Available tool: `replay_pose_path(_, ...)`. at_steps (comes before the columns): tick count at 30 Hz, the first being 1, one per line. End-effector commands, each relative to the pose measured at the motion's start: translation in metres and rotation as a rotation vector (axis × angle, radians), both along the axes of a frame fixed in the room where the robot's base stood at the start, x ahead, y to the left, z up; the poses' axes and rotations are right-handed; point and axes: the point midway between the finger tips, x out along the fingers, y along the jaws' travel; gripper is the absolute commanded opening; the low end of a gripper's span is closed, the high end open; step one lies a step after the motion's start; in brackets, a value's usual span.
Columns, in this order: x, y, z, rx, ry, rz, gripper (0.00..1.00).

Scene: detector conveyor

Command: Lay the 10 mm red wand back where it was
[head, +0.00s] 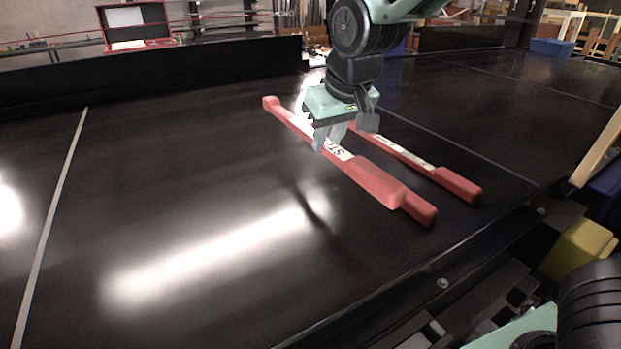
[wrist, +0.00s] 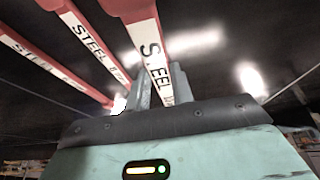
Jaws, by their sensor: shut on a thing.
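My gripper (head: 340,137) is shut on a red wand (head: 375,181) at its white label, with the fingers on either side of it. The held wand also shows between the fingers in the wrist view (wrist: 143,12); its size marking is not legible. A second red wand (head: 420,209) shows mostly hidden behind the held one in the head view, its near end sticking out. A third red wand (head: 458,184) lies to the right, roughly parallel. Both other wands show left of the held one in the wrist view, with STEEL labels. I cannot tell the held wand's exact height above the belt.
The black conveyor belt (head: 150,200) is wide and clear to the left, with bright reflections and a pale line across it. A low dark wall (head: 150,75) runs along the far side. A yellow bin (head: 580,248) stands beyond the near edge at right.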

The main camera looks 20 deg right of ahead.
Motion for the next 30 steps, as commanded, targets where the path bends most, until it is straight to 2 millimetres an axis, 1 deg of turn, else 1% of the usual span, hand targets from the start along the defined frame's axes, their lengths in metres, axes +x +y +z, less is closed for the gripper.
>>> replay_pose_path(2,0.000,0.000,-0.003,0.000,0.001,0.000,0.00)
replay_pose_path(4,0.000,0.000,-0.011,-0.001,0.004,0.000,0.00)
replay_pose_path(10,-0.001,-0.001,-0.047,-0.003,0.005,-0.001,0.00)
replay_pose_path(17,0.000,0.000,-0.071,0.000,0.003,-0.001,0.00)
replay_pose_path(21,0.000,-0.001,-0.092,-0.001,0.004,-0.001,0.00)
replay_pose_path(24,0.000,0.000,-0.099,0.000,0.001,-0.001,0.00)
replay_pose_path(30,0.000,0.000,-0.100,0.001,-0.002,0.000,0.00)
